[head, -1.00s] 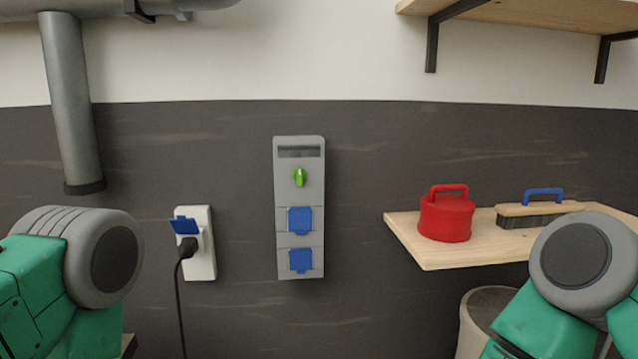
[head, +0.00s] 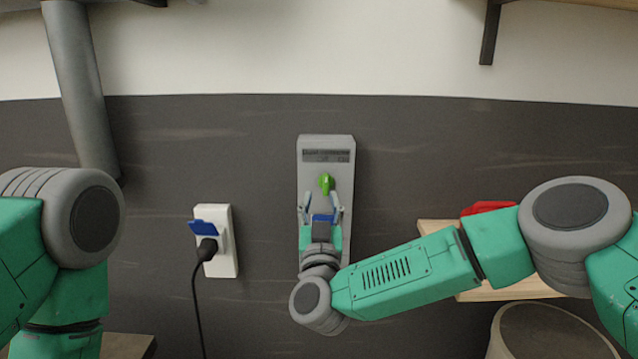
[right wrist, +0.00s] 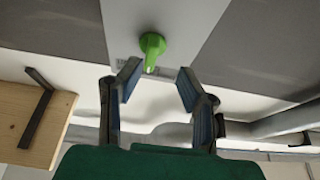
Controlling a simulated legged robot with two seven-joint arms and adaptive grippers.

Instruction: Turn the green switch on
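The green switch (head: 326,183) is a small knob on the upper part of a grey wall panel (head: 342,147). It also shows in the right wrist view (right wrist: 152,48), ahead of and between the fingertips. My right gripper (head: 322,203) is open and empty, just below the switch in the head view and apart from it. Its two fingers show spread in the right wrist view (right wrist: 155,80).
A white socket (head: 222,262) with a blue flap and a black plug stands left of the panel. A wooden shelf (head: 436,227) with a red container (head: 487,208) is at the right, partly behind my right arm. A grey pipe (head: 80,90) runs down the upper left.

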